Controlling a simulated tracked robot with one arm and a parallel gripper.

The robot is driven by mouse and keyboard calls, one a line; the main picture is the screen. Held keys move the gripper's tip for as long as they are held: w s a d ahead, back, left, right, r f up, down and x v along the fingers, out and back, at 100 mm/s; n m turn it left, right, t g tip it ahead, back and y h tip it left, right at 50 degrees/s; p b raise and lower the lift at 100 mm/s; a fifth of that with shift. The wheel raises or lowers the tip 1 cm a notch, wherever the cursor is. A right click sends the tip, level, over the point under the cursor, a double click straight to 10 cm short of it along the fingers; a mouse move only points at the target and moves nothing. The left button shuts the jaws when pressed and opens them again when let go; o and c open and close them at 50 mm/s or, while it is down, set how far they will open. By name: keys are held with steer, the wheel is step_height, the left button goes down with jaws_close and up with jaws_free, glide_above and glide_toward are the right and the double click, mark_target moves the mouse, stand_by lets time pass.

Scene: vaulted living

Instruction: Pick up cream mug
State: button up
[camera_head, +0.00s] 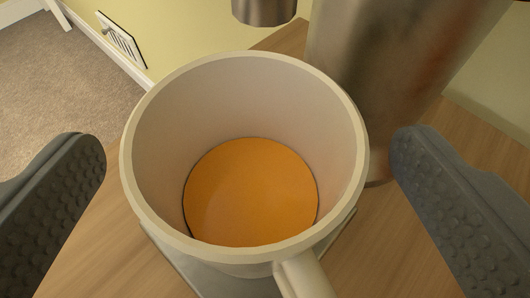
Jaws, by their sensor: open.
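The cream mug (150,140) stands upright in the middle of the view, seen from above. An orange-brown round surface (250,195) shows at its bottom inside. Its handle (304,278) points toward the bottom of the picture, and its lower end is cut off by the frame edge. My gripper (247,152) is open, with one dark textured finger on the left of the mug and one on the right. A gap shows between each finger and the mug, and nothing is held.
A large metallic cylinder (390,70) stands close behind the mug at the right, near the right finger. A grey flat object (185,272) shows under the mug. The wooden surface (385,250) is bare at lower right. Carpet (50,80) and a wall vent (122,38) lie at upper left.

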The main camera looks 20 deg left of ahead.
steer(key=shift+x, duration=1.35)
steer(key=c, duration=1.4)
steer(key=shift+c, duration=0.2)
steer(key=shift+r, duration=0.15)
steer(key=shift+r, duration=0.45)
steer(key=s+d+b, duration=0.1)
steer(key=s+d, duration=0.3)
steer(key=s, duration=0.5)
steer(key=shift+s+d, duration=0.2)
steer(key=shift+d, duration=0.1)
steer(key=shift+s+d+b, duration=0.1)
steer(key=shift+s+b, duration=0.05)
steer(key=shift+b, duration=1.05)
